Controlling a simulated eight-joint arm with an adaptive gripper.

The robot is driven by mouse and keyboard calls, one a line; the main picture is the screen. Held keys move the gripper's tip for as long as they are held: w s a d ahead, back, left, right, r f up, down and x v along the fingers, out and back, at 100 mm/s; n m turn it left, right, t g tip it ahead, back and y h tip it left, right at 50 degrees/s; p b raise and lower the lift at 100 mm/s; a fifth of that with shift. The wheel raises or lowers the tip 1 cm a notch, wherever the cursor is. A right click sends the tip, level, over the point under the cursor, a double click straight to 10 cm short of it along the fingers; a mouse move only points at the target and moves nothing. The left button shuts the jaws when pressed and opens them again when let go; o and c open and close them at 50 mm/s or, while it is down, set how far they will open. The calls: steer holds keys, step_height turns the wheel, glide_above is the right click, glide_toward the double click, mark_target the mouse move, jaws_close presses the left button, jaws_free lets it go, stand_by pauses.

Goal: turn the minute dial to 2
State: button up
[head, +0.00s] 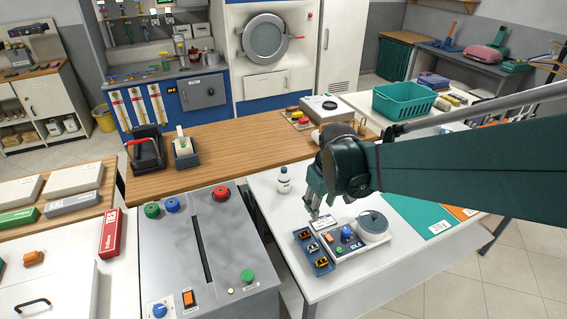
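A small white control unit (352,251) lies on the white table under my gripper. It carries a blue knob (346,233), an orange switch (328,239), a green button (339,250), a dark display and a round grey-lidded part (372,222). The blue knob may be the minute dial, but its marks are too small to read, so its setting cannot be told. My gripper (313,210) points down just behind and left of the knob, apart from it as far as I can see. Its fingers are too small to tell whether they are open or shut.
A blue tray (322,270) with small parts stands left of the unit. A white bottle (284,180) stands behind it. A green mat (418,212) lies to the right. A grey machine (225,292) with coloured knobs stands at left. The table front is clear.

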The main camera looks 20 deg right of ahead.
mark_target(347, 230)
steer(key=d+f+g, duration=0.1)
steer(key=d+f, duration=0.3)
steer(key=w+d+f, duration=0.1)
steer(key=d+f, duration=0.2)
steer(key=d, duration=0.1)
steer(key=d+f+g, duration=0.1)
steer(key=d+f, duration=0.3)
steer(key=d, duration=0.1)
steer(key=shift+w+f+n+g+p, duration=0.25)
steer(key=shift+f+n+g+p, duration=0.05)
steer(key=shift+n+p, duration=0.1)
steer(key=shift+s+d+f+y, duration=0.15)
steer(key=shift+d+f+y, duration=0.15)
steer(key=shift+d+f, duration=0.2)
steer(key=shift+f, duration=0.2)
steer(key=shift+f+b, duration=0.5)
steer(key=shift+f, duration=3.25)
steer(key=c, duration=0.9)
